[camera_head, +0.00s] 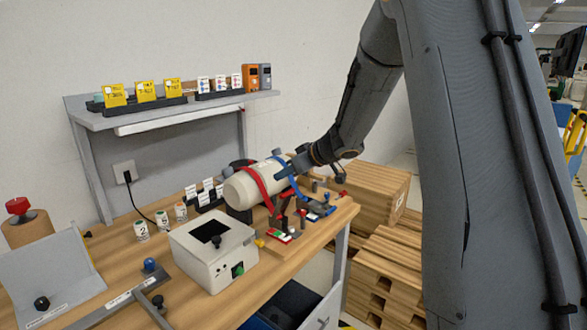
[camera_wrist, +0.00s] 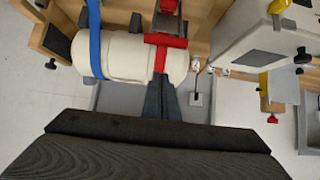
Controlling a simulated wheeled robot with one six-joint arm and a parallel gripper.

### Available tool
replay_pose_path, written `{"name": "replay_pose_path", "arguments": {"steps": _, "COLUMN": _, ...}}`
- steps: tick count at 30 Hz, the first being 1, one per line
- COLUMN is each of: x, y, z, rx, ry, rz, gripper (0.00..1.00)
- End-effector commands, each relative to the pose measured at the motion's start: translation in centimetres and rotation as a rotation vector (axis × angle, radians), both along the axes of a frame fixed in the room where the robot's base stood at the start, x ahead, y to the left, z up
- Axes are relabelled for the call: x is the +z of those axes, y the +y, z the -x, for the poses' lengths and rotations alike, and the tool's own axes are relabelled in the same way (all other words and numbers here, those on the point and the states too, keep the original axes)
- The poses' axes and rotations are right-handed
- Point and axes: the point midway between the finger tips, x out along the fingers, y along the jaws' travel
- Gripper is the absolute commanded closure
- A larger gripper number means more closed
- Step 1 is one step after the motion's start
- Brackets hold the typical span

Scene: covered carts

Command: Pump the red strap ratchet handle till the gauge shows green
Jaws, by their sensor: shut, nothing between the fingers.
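A cream cylinder (camera_head: 243,188) lies on its side on the bench, with a red strap (camera_head: 258,181) and a blue strap (camera_head: 293,181) around it. In the wrist view the red strap (camera_wrist: 160,60) runs up to a red crossbar (camera_wrist: 165,40), with the blue strap (camera_wrist: 95,40) to its left. A small red, white and green block (camera_head: 281,236) sits below the red strap; I cannot read a gauge on it. My gripper (camera_head: 284,172) is by the cylinder's upper side. Its fingers (camera_wrist: 161,78) are shut and empty, tips overlapping the lower red strap in view.
A white box (camera_head: 212,250) with a dark opening and green knob stands in front of the cylinder. Blue-strap hardware (camera_head: 320,211) lies near the bench's right edge. Wooden crates (camera_head: 372,195) stand beyond it. A shelf (camera_head: 180,108) with cards is above.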

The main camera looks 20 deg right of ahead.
Motion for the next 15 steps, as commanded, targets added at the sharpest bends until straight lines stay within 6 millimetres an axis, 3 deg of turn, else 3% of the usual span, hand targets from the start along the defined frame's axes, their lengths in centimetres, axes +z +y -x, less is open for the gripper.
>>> {"name": "replay_pose_path", "arguments": {"steps": 2, "x": -0.9, "y": 0.8, "z": -0.9, "rx": 0.001, "ry": 0.003, "rz": 0.000, "gripper": 1.00}}
{"name": "replay_pose_path", "arguments": {"steps": 9, "x": -2.6, "y": -0.8, "z": 1.2, "rx": -0.001, "ry": 0.002, "rz": -0.001, "gripper": 1.00}}
{"name": "replay_pose_path", "arguments": {"steps": 15, "x": -3.1, "y": -1.3, "z": 1.7, "rx": -0.001, "ry": 0.000, "rz": 0.000, "gripper": 1.00}}
